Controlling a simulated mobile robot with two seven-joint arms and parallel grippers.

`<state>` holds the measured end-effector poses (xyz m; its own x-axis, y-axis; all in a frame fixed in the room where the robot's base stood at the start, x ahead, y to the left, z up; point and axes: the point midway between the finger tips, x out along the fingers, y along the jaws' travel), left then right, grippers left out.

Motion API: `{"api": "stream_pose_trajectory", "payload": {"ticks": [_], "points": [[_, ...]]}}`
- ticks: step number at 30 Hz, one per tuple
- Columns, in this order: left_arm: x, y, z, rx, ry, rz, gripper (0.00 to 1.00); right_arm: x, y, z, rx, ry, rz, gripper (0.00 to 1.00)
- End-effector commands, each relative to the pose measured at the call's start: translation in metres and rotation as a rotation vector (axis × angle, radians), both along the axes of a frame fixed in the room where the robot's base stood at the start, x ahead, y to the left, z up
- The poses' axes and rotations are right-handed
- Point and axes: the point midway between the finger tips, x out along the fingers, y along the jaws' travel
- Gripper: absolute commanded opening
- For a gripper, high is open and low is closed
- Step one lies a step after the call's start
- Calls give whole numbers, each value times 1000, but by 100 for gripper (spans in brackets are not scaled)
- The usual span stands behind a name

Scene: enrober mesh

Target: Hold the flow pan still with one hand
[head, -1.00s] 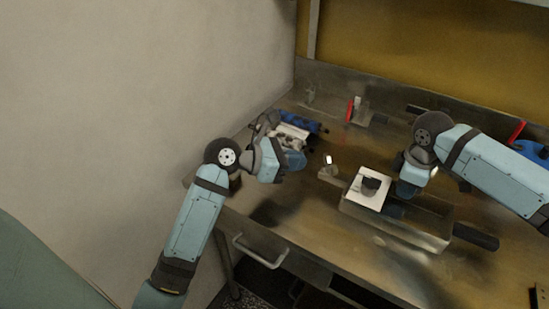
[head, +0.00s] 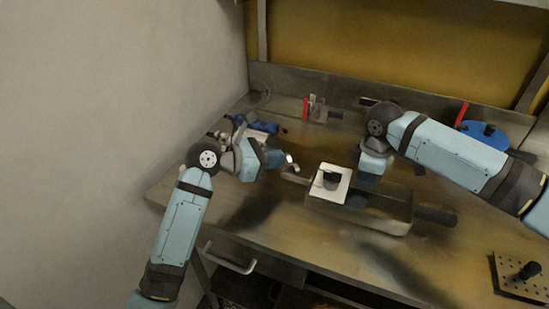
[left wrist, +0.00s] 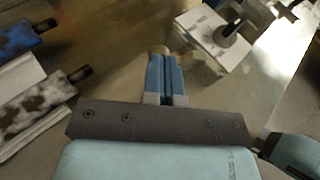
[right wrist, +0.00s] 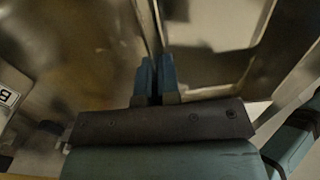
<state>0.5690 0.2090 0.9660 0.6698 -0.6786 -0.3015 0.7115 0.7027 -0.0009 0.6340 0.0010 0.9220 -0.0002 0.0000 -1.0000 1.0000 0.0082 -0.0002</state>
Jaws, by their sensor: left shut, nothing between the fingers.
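The flow pan (head: 392,222) is a shallow metal box on the bench, with a dark handle (head: 437,215) at its right end. A white square plate (head: 322,195) with a black knob (head: 331,177) sits over its left part; the plate also shows in the left wrist view (left wrist: 205,28). My right gripper (head: 368,182) is down at the pan's far side. In the right wrist view its fingers (right wrist: 155,75) are close together at a thin metal edge; whether they pinch it is unclear. My left gripper (head: 280,160) is shut and empty, left of the plate; its fingers (left wrist: 166,72) touch each other.
Blue and white packs (head: 262,128) lie behind my left gripper. A red-handled item (head: 306,108) stands near the back wall. A blue disc (head: 484,134) lies at the back right, and a perforated block (head: 520,278) at the front right. The front-left bench is clear.

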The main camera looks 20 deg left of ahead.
Motion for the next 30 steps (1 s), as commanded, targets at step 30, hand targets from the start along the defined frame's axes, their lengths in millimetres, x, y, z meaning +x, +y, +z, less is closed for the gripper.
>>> {"api": "stream_pose_trajectory", "payload": {"ticks": [30], "points": [[12,1,1,-1,-2,-201,0,-1,1,1,1,0,4,0]]}}
